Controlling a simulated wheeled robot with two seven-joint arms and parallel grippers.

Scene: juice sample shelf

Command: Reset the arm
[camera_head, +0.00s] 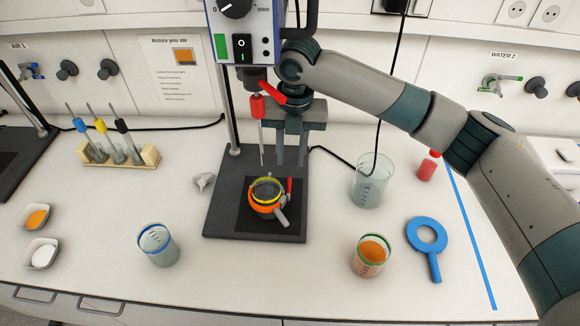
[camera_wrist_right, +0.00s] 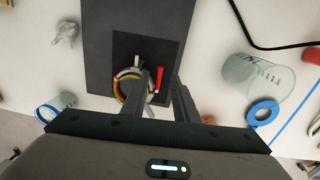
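My right gripper (camera_head: 292,160) is up beside the overhead stirrer head (camera_head: 243,35), fingers pointing down. Its two fingers stand apart with nothing seen between them. In the right wrist view the gripper (camera_wrist_right: 170,92) has a gap between its fingers, and they partly cover the vessel below. That vessel (camera_head: 266,205), with orange and yellow rings, stands on the dark stirrer base (camera_head: 222,222), well below the fingertips. It also shows in the right wrist view (camera_wrist_right: 122,87). A red-topped rod (camera_head: 258,108) hangs under the stirrer head, left of the gripper. My left gripper is not in view.
A clear beaker (camera_head: 370,185), a red bottle (camera_head: 429,166), a green-rimmed beaker (camera_head: 370,258) with orange liquid and a blue ring-shaped tool (camera_head: 428,240) lie to the right. A blue-rimmed beaker (camera_head: 158,246) and a wooden rack (camera_head: 148,157) are left. The front centre counter is clear.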

